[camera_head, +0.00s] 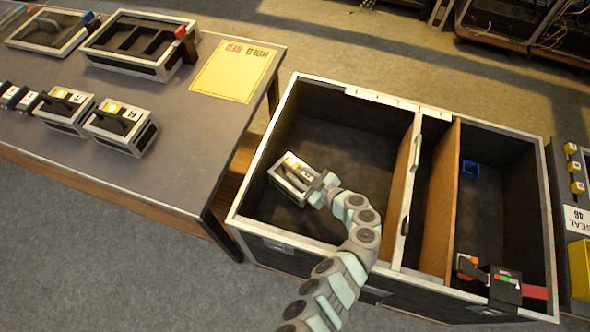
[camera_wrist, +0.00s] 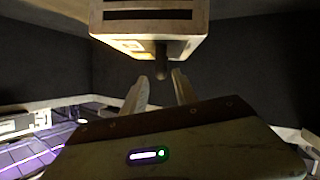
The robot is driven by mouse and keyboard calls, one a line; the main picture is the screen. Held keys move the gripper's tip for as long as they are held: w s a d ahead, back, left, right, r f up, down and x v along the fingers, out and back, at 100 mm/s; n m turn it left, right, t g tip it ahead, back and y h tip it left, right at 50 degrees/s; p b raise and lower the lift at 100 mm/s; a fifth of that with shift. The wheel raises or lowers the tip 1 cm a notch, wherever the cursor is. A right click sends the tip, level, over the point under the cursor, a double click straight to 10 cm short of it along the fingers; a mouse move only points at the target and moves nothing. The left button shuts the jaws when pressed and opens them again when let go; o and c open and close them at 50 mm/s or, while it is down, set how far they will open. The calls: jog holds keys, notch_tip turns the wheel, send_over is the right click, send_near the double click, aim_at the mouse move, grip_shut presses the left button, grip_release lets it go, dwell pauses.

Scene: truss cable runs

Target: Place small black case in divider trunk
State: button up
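The small black case (camera_head: 290,180), with a pale frame and a dark handle, is inside the large left compartment of the divider trunk (camera_head: 285,239). I cannot tell whether it rests on the floor. My gripper (camera_head: 322,189) is at its right side, inside the same compartment. In the wrist view the case (camera_wrist: 150,22) shows its slotted pale side at the top, with a dark rod pointing toward my gripper (camera_wrist: 160,76). The fingers stand apart on either side of the rod's end, with gaps visible. My arm reaches in over the trunk's front rim.
Wooden panels (camera_head: 438,205) divide the trunk. A table (camera_head: 190,130) at left carries several more cases and a yellow sheet (camera_head: 233,70). The left compartment's far floor is clear.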

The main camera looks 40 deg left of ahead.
jog(key=p+v, duration=0.1)
jog(key=v, duration=0.7)
jog(key=shift+d, duration=0.35)
jog(key=shift+r, duration=0.15)
